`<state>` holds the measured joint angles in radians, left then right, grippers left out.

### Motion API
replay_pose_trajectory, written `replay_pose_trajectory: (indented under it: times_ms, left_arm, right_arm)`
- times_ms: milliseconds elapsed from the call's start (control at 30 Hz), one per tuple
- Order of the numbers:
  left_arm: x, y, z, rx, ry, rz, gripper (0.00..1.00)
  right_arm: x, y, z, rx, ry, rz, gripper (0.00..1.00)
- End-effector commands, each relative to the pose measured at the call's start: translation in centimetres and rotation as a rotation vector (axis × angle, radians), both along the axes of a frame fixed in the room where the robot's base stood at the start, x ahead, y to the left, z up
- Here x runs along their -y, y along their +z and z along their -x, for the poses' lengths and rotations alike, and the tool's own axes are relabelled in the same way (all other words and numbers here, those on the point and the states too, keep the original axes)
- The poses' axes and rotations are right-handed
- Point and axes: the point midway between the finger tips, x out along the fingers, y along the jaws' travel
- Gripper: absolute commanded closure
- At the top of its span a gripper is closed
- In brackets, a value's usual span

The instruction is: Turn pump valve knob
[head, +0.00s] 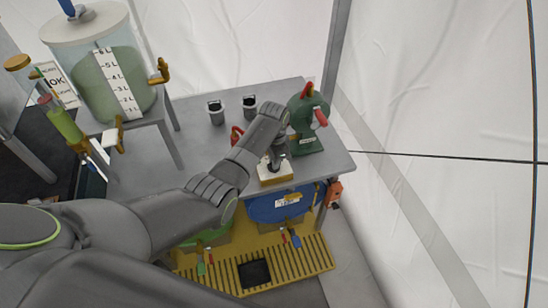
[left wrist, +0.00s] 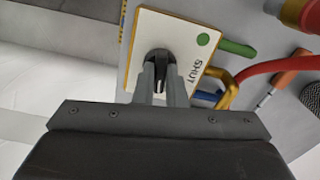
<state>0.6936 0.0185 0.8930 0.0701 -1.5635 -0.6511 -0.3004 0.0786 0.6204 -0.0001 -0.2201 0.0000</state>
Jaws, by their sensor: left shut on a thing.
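The pump valve's white plate with a yellow rim (head: 276,177) lies near the front right of the grey table. In the left wrist view this plate (left wrist: 148,33) carries a green dot and the word SHUT. The black knob (left wrist: 159,58) stands on the plate. My left gripper (head: 276,162) reaches down to it, and its two fingers (left wrist: 160,90) are shut on the knob, one on each side. The knob's pointer direction is partly hidden by the fingers. My right gripper is not in view.
A green pump (head: 309,122) with red parts stands just behind my left gripper. Two dark cups (head: 216,113) stand at the table's back. A large tank of green liquid (head: 110,85) is at left. A blue drum (head: 272,209) sits below the table, over a yellow slatted pallet (head: 318,255).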

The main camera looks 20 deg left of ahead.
Motion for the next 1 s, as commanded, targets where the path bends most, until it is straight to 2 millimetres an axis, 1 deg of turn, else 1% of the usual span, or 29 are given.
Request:
replay_pose_trajectory:
  times_ms: [33, 400, 700, 1000]
  left_arm:
    - [0.0, 0.4, 0.0, -0.001, -0.038, -0.001, 1.00]
    - [0.0, 0.4, 0.0, 0.001, -0.384, 0.000, 1.00]
    - [0.0, 0.3, -0.1, 0.001, -0.641, 0.001, 1.00]
    - [0.1, 0.2, -0.1, 0.002, -0.809, 0.000, 1.00]
  right_arm:
    - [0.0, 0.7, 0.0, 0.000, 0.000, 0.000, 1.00]
    - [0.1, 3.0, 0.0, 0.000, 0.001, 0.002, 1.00]
    - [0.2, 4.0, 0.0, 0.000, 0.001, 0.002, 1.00]
    - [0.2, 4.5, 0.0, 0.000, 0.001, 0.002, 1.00]
